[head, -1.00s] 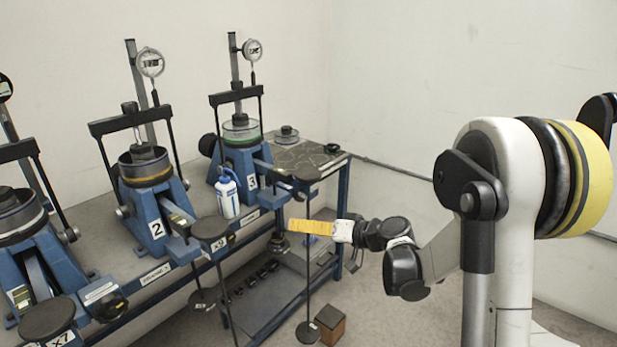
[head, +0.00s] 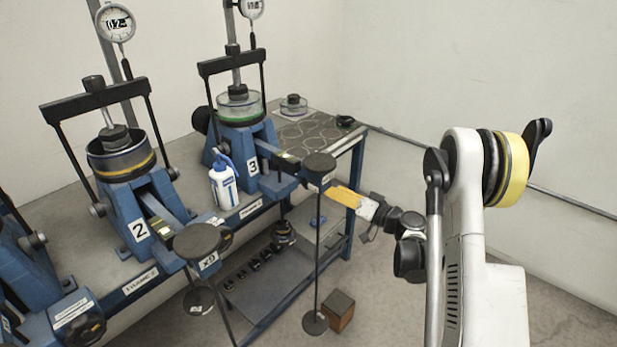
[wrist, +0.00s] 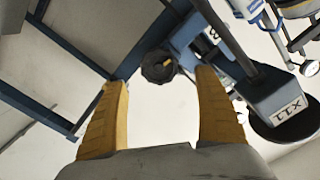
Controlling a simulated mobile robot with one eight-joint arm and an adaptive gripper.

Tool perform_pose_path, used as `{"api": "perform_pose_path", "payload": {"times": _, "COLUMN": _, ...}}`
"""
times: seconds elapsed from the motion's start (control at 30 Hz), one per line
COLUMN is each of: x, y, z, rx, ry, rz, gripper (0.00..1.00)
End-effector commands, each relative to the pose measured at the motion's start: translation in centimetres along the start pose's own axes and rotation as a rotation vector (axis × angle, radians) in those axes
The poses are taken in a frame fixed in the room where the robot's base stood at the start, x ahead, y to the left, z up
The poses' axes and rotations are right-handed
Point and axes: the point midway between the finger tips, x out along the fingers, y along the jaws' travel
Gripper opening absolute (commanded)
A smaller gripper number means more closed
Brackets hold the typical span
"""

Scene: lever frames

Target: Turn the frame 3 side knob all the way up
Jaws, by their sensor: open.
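Frame 3 (head: 238,137) is the blue lever frame at the far end of the bench, with a green-banded cup on top. In the wrist view a dark round knob (wrist: 159,66) with a small yellow mark shows beside blue metalwork, between and beyond my fingertips; I take it for the side knob. In the head view I cannot make this knob out clearly. My gripper (wrist: 160,80) has two yellow fingers, spread and empty. In the head view my gripper (head: 343,197) is at the right of frame 3's lever end, close to its hanger. Contact with the knob is not visible.
Frame 3's hanger has a dark top disc (head: 318,163) and a thin rod beside my fingers. The X11 label (wrist: 288,106) is close on the right. Frame 2 (head: 128,200), a white bottle (head: 223,187) and a brown block (head: 340,310) stand nearby. Floor at right is open.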

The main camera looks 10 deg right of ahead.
Motion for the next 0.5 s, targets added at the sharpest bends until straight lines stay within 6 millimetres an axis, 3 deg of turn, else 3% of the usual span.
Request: {"api": "perform_pose_path", "payload": {"times": 0.5, "x": 7.8, "y": -0.1, "z": 0.1, "rx": 0.000, "ry": -0.002, "rz": -0.001, "gripper": 0.81}}
